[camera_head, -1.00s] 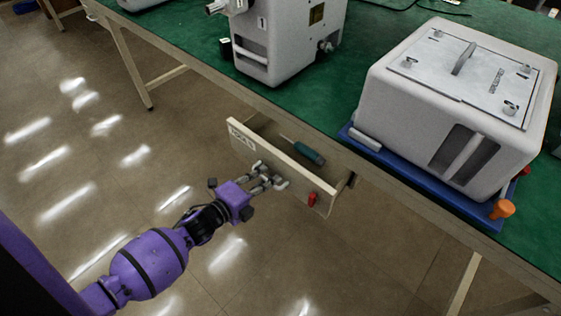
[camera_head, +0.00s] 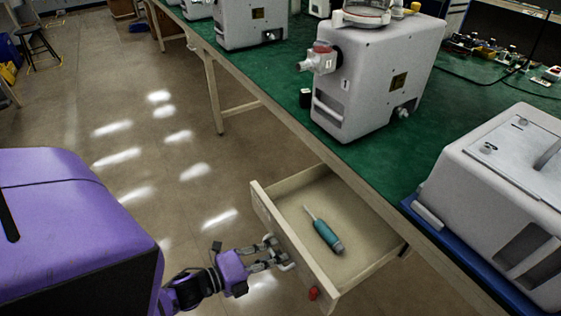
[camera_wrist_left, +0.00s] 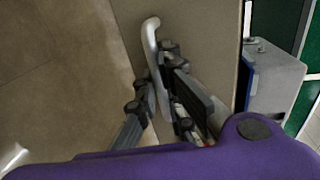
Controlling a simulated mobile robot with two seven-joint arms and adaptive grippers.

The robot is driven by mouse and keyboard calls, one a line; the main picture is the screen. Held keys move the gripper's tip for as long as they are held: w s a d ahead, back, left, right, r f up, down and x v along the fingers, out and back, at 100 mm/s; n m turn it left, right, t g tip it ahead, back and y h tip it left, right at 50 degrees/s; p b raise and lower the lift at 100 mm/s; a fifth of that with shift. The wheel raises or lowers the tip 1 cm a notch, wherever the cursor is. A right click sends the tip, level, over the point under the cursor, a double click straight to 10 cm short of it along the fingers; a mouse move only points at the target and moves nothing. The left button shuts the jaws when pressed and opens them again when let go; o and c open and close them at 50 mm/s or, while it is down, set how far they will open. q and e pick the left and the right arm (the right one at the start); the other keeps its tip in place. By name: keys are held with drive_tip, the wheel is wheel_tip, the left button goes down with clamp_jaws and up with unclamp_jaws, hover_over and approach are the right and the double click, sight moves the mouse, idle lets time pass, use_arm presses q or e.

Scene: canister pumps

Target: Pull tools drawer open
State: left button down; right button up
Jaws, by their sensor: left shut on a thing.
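The tools drawer (camera_head: 293,211) stands pulled out from under the green-topped table in the head view, its inside widely exposed. A screwdriver with a teal handle (camera_head: 327,236) lies in it. My left gripper (camera_head: 277,257) is at the outside of the drawer front, shut on the drawer handle (camera_head: 286,266). In the left wrist view the pale curved handle (camera_wrist_left: 151,47) runs between the fingers of the left gripper (camera_wrist_left: 172,98), against the beige drawer front (camera_wrist_left: 205,30). My right gripper is in neither view.
A red piece (camera_head: 313,293) sits on the drawer front near its lower end. White pump machines (camera_head: 372,85) stand on the green table (camera_head: 400,140). A white case (camera_head: 510,190) rests on a blue base at the right. Open floor (camera_head: 130,130) lies left of the drawer.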

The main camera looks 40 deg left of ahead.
use_arm(q)
drive_tip(key=c, duration=2.1)
unclamp_jaws()
drive_tip(key=shift+s+a, duration=0.1)
drive_tip(key=shift+s, duration=0.05)
drive_tip(key=v, duration=1.1)
drive_tip(key=shift+s+a+r, duration=0.1)
drive_tip(key=shift+s+r, duration=0.05)
drive_tip(key=shift+s, duration=0.2)
